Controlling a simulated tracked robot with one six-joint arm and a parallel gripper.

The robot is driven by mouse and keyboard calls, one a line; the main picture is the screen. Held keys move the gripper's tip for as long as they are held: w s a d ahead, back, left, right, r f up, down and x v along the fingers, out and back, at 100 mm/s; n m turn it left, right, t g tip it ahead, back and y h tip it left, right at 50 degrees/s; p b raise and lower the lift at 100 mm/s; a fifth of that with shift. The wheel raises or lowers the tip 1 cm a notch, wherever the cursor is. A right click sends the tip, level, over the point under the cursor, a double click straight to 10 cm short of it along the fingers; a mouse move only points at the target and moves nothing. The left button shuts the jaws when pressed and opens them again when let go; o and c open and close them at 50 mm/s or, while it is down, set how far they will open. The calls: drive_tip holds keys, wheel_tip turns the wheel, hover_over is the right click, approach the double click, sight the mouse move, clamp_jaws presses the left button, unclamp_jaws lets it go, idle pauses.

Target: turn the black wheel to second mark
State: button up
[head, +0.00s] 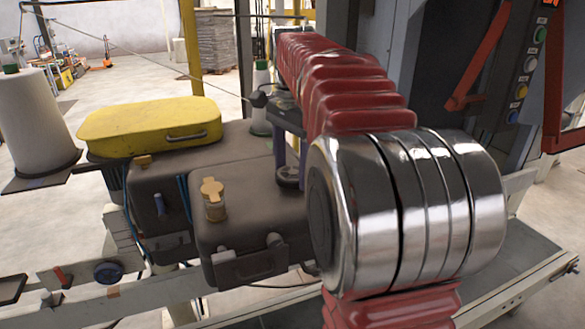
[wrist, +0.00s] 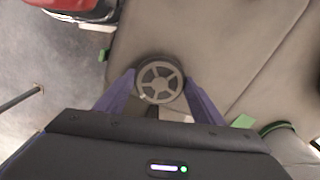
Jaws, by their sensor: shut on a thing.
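The black wheel (wrist: 159,68), dark grey-black with a spoked face, shows in the wrist view between the two purple fingers of my gripper (wrist: 158,82). The fingers are shut on its rim from both sides. I cannot make out any marks around the wheel in either view.
A large white spool (head: 36,115) stands at the left. A panel with coloured buttons (head: 530,65) is at the upper right. My red-sleeved arm blocks much of the middle.

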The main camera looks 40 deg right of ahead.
sight(293, 173)
idle(0.3)
drive_tip(key=o, duration=1)
drive_tip(key=shift+o, duration=0.2)
drive_tip(key=shift+r, duration=0.1)
wheel_tip(293, 173, up, 14)
drive_tip(key=shift+f, duration=0.25)
idle(0.6)
